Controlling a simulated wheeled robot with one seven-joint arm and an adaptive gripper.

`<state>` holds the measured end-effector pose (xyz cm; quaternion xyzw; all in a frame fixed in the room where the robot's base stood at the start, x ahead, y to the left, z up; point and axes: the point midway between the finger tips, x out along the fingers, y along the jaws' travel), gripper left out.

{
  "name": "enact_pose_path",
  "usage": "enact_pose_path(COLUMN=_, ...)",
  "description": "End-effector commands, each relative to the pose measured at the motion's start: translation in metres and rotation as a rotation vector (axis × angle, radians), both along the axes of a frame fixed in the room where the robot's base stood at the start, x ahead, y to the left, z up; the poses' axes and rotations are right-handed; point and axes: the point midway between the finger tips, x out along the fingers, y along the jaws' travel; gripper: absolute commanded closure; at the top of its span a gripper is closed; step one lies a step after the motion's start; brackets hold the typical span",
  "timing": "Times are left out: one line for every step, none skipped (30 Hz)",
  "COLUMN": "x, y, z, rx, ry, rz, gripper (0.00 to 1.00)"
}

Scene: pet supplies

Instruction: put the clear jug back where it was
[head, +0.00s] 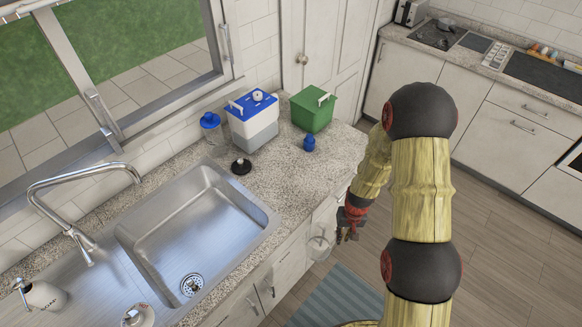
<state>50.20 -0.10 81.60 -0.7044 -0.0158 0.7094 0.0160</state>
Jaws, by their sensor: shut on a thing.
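The clear jug (319,244) is see-through and hard to make out against the pale cabinet doors. It shows just left of my gripper (347,235), off the counter's front edge. My gripper is small in the head view, with red and dark parts, and points downward. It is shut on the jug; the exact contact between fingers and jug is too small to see. The speckled counter (283,185) lies to the left of the gripper.
On the counter stand a blue-lidded container (210,124), a blue-and-white box (251,117), a green bin (313,112), a small blue item (309,144) and a black round item (241,166). The sink (195,225) is at left. The counter's right end is clear.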

Motion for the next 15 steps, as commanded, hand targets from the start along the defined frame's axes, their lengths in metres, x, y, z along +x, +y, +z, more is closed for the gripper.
enact_pose_path(x=0.0, y=0.0, z=0.019, rx=0.0, ry=0.0, rz=0.0, gripper=1.0)
enact_pose_path(x=0.0, y=0.0, z=0.024, rx=0.0, ry=0.0, rz=0.0, gripper=1.0)
enact_pose_path(x=0.0, y=0.0, z=0.03, rx=0.0, ry=0.0, rz=0.0, gripper=1.0)
enact_pose_path(x=0.0, y=0.0, z=0.035, rx=0.0, ry=0.0, rz=0.0, gripper=1.0)
enact_pose_path(x=0.0, y=0.0, z=0.039, rx=0.0, ry=0.0, rz=0.0, gripper=1.0)
enact_pose_path(x=0.001, y=0.0, z=0.045, rx=0.0, ry=0.0, rz=0.0, gripper=1.0)
enact_pose_path(x=0.001, y=0.0, z=0.049, rx=0.0, ry=0.0, rz=0.0, gripper=1.0)
enact_pose_path(x=0.001, y=0.0, z=0.053, rx=0.0, ry=-0.001, rz=0.0, gripper=1.0)
enact_pose_path(x=0.002, y=0.0, z=0.058, rx=0.0, ry=-0.001, rz=0.0, gripper=1.0)
enact_pose_path(x=0.002, y=0.0, z=0.062, rx=0.001, ry=0.0, rz=0.0, gripper=1.0)
enact_pose_path(x=0.002, y=0.0, z=0.067, rx=0.001, ry=0.0, rz=0.0, gripper=1.0)
enact_pose_path(x=0.003, y=0.0, z=0.072, rx=0.001, ry=0.0, rz=0.0, gripper=1.0)
enact_pose_path(x=0.004, y=0.0, z=0.077, rx=0.001, ry=-0.002, rz=0.0, gripper=1.0)
enact_pose_path(x=0.004, y=0.0, z=0.078, rx=0.001, ry=-0.001, rz=0.0, gripper=1.0)
enact_pose_path(x=0.006, y=0.0, z=0.078, rx=0.001, ry=-0.003, rz=0.001, gripper=1.0)
